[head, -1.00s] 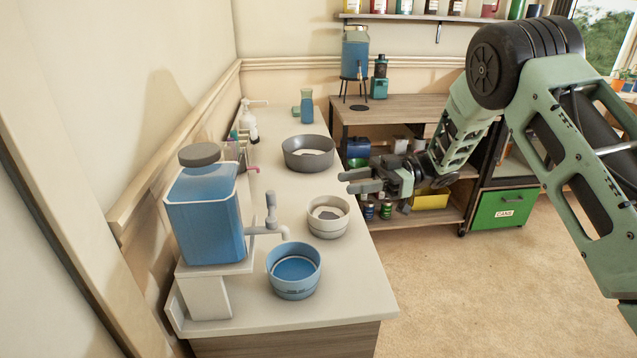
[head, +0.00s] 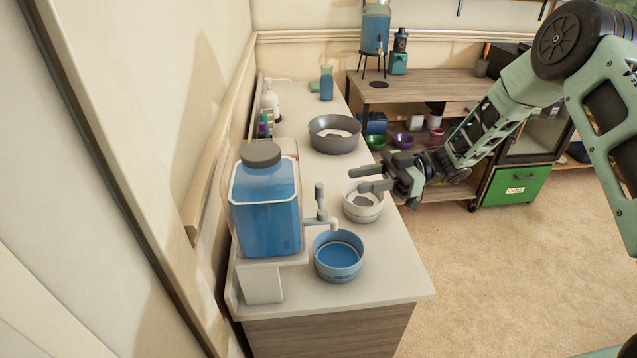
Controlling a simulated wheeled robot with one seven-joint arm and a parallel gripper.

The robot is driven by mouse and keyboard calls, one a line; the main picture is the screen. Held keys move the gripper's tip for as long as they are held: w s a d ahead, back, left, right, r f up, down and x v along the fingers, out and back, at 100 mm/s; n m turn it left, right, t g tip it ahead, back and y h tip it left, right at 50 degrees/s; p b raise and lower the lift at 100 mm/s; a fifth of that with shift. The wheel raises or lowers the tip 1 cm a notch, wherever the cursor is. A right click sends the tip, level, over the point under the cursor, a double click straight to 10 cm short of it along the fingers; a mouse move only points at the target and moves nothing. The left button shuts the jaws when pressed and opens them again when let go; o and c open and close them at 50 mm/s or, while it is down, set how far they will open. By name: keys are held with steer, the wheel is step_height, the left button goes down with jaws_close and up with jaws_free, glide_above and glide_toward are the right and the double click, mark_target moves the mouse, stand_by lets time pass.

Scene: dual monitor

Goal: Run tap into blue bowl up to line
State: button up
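The blue bowl (head: 338,275) stands on the counter just below the spout of the tap (head: 321,219). A pale ring shows inside the bowl; I cannot tell how much water is in it. The tap is grey, with its handle upright, and no stream is visible. It comes off a clear dispenser tank (head: 266,215) of blue liquid with a grey lid, on a white stand. My gripper (head: 364,180) reaches in from the right, its fingers apart and empty, pointing left. It appears above or behind the white bowl (head: 362,208), partly covering it, and is apart from the tap.
A dark grey basin (head: 334,145), a soap bottle (head: 270,98) and a blue bottle (head: 326,83) stand farther back on the white counter (head: 385,283). The wall is close on the left. A wooden shelf desk (head: 420,88) stands behind. Open carpet lies to the right.

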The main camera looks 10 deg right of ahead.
mark_target(319, 185)
steer(key=a, duration=0.3)
steer(key=s+a+p, duration=0.1)
steer(key=a, duration=0.6)
steer(key=shift+s, duration=0.35)
jaws_close()
